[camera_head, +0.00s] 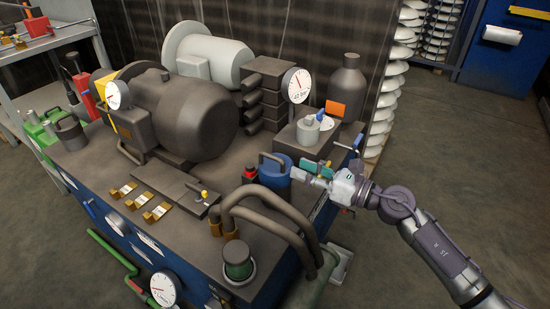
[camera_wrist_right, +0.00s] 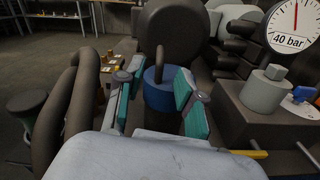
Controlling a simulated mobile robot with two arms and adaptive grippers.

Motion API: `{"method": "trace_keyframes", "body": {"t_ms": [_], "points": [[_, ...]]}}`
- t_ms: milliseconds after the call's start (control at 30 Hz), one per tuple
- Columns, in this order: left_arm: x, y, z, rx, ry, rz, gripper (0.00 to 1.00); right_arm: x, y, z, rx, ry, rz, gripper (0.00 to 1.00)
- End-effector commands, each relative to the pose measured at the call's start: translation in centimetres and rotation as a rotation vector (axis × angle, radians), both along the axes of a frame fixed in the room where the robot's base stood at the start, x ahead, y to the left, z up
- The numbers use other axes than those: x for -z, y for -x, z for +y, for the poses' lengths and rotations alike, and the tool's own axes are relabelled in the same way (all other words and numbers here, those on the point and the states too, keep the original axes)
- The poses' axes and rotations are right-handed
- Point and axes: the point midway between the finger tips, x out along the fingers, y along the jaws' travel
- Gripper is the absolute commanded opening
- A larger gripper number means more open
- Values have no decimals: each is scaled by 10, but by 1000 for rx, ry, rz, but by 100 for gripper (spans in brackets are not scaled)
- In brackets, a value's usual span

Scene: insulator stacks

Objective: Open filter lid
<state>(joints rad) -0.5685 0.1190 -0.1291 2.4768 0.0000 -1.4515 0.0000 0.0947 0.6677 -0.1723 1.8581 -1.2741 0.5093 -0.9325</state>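A blue cylinder (camera_head: 274,177) with a dark arched handle, which looks like the filter lid, stands on the machine top. My right gripper (camera_head: 309,170) is just to its right, with its fingers pointing at it. In the right wrist view the blue cylinder (camera_wrist_right: 158,92) shows between the teal finger pads of the right gripper (camera_wrist_right: 155,85), which are spread apart. The dark handle (camera_wrist_right: 187,38) rises above and beyond the fingers. Whether the pads touch the cylinder I cannot tell. My left gripper is not in view.
Thick dark curved pipes (camera_head: 268,213) stand close in front of the blue cylinder. A grey block (camera_head: 307,139) with a grey cap and a pressure gauge (camera_head: 296,86) are behind it. A large dark motor (camera_head: 192,115) fills the left. Open floor (camera_head: 455,180) lies right.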

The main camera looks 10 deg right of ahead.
Motion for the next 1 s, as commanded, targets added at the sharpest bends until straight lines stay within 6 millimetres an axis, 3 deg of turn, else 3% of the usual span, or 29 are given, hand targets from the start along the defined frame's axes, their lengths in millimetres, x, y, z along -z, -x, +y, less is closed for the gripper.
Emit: {"method": "trace_keyframes", "body": {"t_ms": [200, 400, 833, 1000], "points": [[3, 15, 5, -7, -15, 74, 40, -2, -34, 33, 1, -4, -1, 37], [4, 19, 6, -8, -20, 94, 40, -1, -53, 51, 2, -4, 0, 37], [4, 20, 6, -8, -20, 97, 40, 0, -59, 58, 2, -3, 2, 37], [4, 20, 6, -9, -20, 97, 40, 0, -59, 58, 2, -3, 2, 9]]}}
